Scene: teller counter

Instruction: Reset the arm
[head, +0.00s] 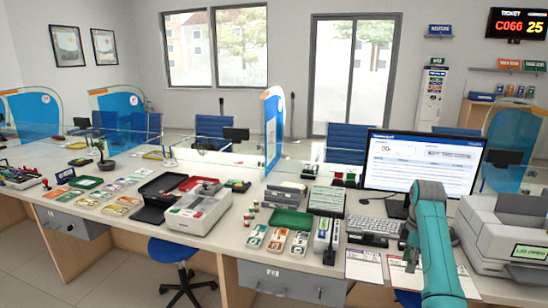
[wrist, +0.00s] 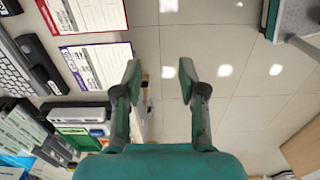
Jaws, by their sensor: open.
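My teal arm (head: 432,235) rises at the lower right of the head view, in front of the monitor and keyboard. Bare tiled floor (wrist: 170,40) shows beyond the fingertips. The counter edge lies just left of the fingers in that view.
Two printed forms (head: 364,265) (wrist: 97,68) lie near the counter's front edge, by the keyboard (head: 375,226). A monitor (head: 420,165) stands behind my arm and a printer (head: 505,235) to its right. A blue stool (head: 172,252) stands before the counter.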

